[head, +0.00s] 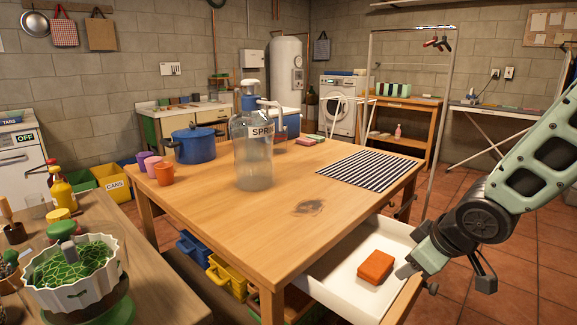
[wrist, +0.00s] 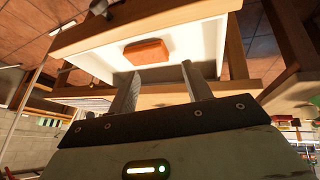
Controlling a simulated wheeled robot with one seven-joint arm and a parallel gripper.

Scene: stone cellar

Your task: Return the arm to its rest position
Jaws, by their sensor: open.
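My arm comes in from the right of the head view, bent downward. My gripper (head: 446,276) hangs at the right of an open white drawer of the wooden table. In the wrist view my gripper (wrist: 160,84) has its two fingers spread with nothing between them. An orange block (head: 376,267) lies in the drawer, apart from the fingers; it also shows in the wrist view (wrist: 147,51), beyond the fingertips.
The drawer (head: 335,278) sticks out from the wooden table (head: 215,215). On the table stand a spray bottle (head: 253,155), a blue pot (head: 194,146), several cups and a striped mat (head: 360,170). A clothes rail (head: 433,140) stands behind. Tiled floor (head: 530,255) is open at right.

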